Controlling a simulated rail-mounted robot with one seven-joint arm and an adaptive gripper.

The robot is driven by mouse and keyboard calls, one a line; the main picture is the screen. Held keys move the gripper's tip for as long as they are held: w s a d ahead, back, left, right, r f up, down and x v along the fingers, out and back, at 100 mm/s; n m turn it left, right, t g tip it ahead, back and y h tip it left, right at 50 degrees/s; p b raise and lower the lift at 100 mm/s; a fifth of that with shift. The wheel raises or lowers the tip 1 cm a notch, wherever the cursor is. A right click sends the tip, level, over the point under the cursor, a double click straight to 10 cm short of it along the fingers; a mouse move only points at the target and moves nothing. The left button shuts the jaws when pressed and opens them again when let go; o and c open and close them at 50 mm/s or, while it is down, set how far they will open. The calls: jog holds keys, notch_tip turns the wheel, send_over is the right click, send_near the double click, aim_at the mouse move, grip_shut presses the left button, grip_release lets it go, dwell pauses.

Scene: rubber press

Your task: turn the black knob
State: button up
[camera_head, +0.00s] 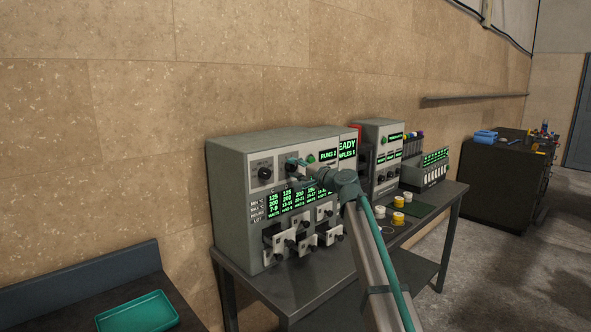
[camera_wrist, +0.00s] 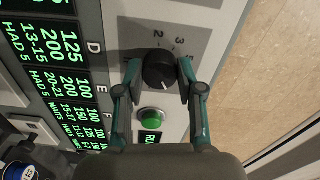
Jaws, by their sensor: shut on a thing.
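The black knob (camera_wrist: 158,72) is on the light grey panel of the press machine (camera_head: 228,205), with a white mark on its face and numbers printed around it. My gripper (camera_wrist: 160,75) is at the panel with one teal finger on each side of the knob, shut on it. In the head view my gripper (camera_head: 296,166) is at the upper part of the machine front and largely covers this knob. A round green button (camera_wrist: 152,120) sits beside the knob, close to the fingers; it also shows in the head view (camera_head: 310,158).
Green-lit displays (camera_wrist: 62,50) lie beside the knob. Another black dial (camera_head: 265,173) is further left on the panel. A teal tray (camera_head: 138,314) is at lower left.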

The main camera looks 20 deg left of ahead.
jog(key=o, duration=1.1)
jog(key=shift+o, duration=0.2)
jog(key=v, duration=1.2)
